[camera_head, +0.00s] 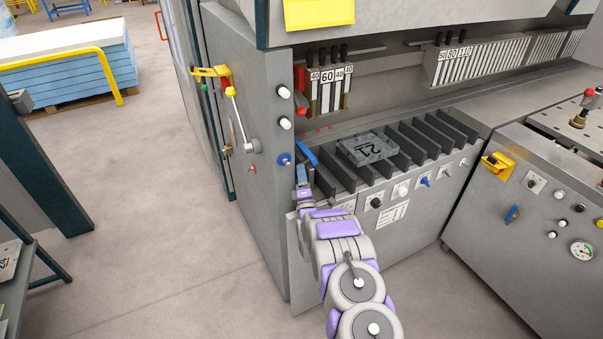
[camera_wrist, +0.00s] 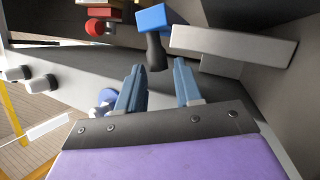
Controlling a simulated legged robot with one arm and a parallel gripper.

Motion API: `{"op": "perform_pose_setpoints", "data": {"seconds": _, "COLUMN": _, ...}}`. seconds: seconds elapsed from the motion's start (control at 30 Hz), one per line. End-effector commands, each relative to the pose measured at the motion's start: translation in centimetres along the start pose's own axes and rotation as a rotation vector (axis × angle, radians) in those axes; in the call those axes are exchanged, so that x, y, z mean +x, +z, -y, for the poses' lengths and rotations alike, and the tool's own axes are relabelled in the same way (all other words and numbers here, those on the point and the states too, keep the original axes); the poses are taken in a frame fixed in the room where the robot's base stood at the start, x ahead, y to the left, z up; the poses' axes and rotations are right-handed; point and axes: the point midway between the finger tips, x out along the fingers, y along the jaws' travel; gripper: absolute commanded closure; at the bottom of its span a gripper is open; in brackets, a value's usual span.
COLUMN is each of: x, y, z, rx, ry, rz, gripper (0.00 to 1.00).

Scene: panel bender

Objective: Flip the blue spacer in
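The blue spacer (camera_head: 306,152) shows in the head view as a slanted blue bar at the left end of the row of dark slots. In the wrist view a blue block (camera_wrist: 154,17), which looks like the same piece, sits on a dark stem beyond the fingertips. My gripper (camera_head: 302,172) is just below the blue bar in the head view. In the wrist view the two blue-grey fingers of my gripper (camera_wrist: 156,70) stand apart with nothing between them. The block is ahead of the fingers and does not appear to touch them.
A grey block marked 21 (camera_head: 369,149) lies across the slotted rack (camera_head: 433,131). A blue knob (camera_head: 284,159) is on the machine's side post close to my gripper. A red knob (camera_wrist: 95,27) and a pale grey bar (camera_wrist: 232,45) flank the blue block.

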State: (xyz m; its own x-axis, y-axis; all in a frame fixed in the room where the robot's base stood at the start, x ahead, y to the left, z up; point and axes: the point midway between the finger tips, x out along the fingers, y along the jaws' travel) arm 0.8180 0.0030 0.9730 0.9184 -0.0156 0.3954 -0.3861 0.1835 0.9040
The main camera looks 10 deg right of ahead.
Motion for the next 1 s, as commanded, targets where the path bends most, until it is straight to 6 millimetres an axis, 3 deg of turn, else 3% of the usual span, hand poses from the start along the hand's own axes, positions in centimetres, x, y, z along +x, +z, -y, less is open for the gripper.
{"op": "perform_pose_setpoints", "data": {"seconds": 0.2, "x": 1.16, "y": -0.01, "z": 0.10, "rx": 0.000, "ry": -0.005, "rz": -0.001, "gripper": 0.65}}
{"op": "perform_pose_setpoints", "data": {"seconds": 0.5, "x": 1.30, "y": 0.00, "z": 0.04, "rx": 0.000, "ry": -0.004, "rz": -0.001, "gripper": 0.66}}
{"op": "perform_pose_setpoints", "data": {"seconds": 0.87, "x": 1.30, "y": 0.00, "z": 0.13, "rx": 0.000, "ry": -0.005, "rz": 0.000, "gripper": 1.00}}
{"op": "perform_pose_setpoints", "data": {"seconds": 1.0, "x": 1.30, "y": 0.00, "z": 0.18, "rx": 0.001, "ry": -0.006, "rz": 0.000, "gripper": 1.00}}
